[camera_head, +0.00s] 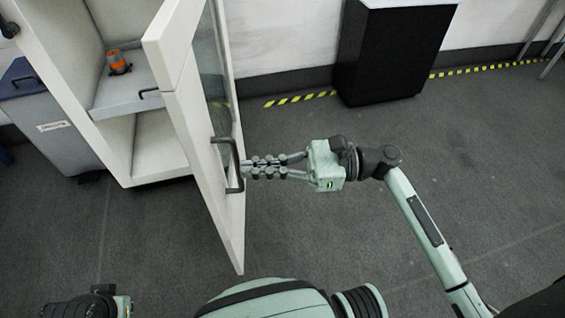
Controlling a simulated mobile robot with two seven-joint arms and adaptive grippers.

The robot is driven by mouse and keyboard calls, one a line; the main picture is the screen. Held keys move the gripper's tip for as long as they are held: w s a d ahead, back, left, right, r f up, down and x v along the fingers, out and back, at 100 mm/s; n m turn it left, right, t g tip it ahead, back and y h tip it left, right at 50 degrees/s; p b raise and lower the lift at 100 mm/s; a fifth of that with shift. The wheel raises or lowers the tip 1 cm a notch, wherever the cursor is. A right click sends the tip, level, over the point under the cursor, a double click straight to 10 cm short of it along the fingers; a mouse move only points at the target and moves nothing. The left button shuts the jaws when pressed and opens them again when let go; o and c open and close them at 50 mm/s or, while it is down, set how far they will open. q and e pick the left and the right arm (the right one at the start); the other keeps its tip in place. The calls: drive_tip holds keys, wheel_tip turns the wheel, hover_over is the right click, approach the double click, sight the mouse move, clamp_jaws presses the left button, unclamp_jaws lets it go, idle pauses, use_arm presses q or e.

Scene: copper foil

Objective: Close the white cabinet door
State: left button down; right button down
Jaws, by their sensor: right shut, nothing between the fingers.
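The white cabinet (158,147) stands at the upper left with its inside showing. Its white door (193,120), with a glass pane, stands swung open toward me. A dark handle (238,166) is on the door's right-hand face. My right gripper (250,168) comes from the right with its fingers shut, empty, right at the handle. I cannot tell whether the fingertips touch the handle or the door. At the lower left edge, a dark and pale green part of my left arm (95,304) shows; its fingers are not visible.
An orange object (118,62) sits on a cabinet shelf (128,92). A grey bin-like box (50,118) stands left of the cabinet. A black cabinet (392,52) stands by the back wall, near yellow-black floor tape (300,98). The grey floor (480,150) at right is clear.

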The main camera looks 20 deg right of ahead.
sight(208, 171)
drive_tip(key=shift+x, duration=2.65)
